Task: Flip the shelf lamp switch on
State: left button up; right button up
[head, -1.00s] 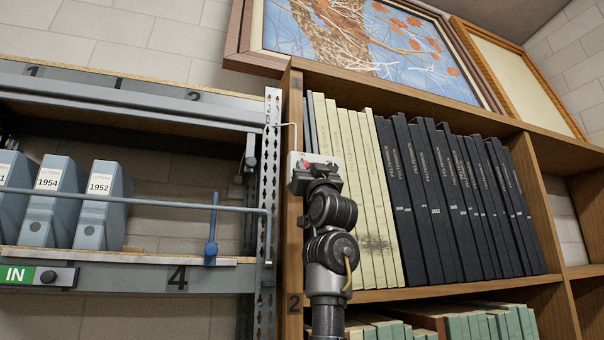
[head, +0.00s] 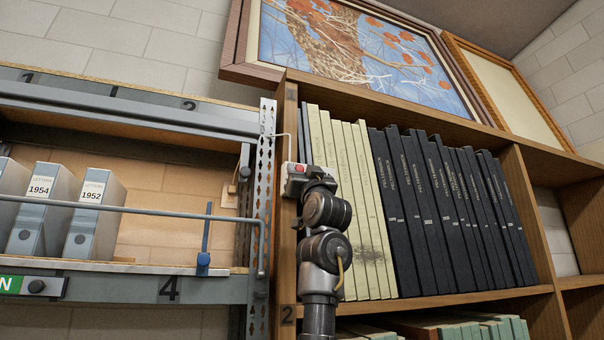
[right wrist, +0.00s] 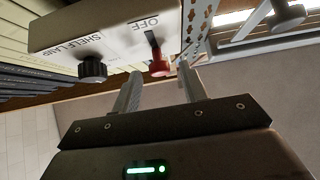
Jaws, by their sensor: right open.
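The shelf lamp switch box (head: 289,183) is a small pale box on the wooden bookcase's left upright. In the right wrist view the box (right wrist: 62,38) shows upside down, with SHELF LAMP and OFF lettering, a black knob (right wrist: 92,69) and a red-tipped lever (right wrist: 160,68). The lever points away from the OFF lettering. My right gripper (right wrist: 159,76) is open, its fingertips either side of the red tip; I cannot tell whether either touches it. In the head view the gripper (head: 314,178) partly covers the box. My left gripper is out of view.
A grey metal rack (head: 110,284) with letter boxes (head: 96,212) and a blue rod stands left. Dark volumes (head: 430,215) and cream volumes (head: 355,210) fill the bookcase beside my arm. A framed tree picture (head: 365,55) is above. The rack shelf is warmly lit.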

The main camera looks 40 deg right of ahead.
jog(key=b+v, duration=0.7)
jog(key=v, duration=0.3)
jog(key=shift+s+f, duration=0.1)
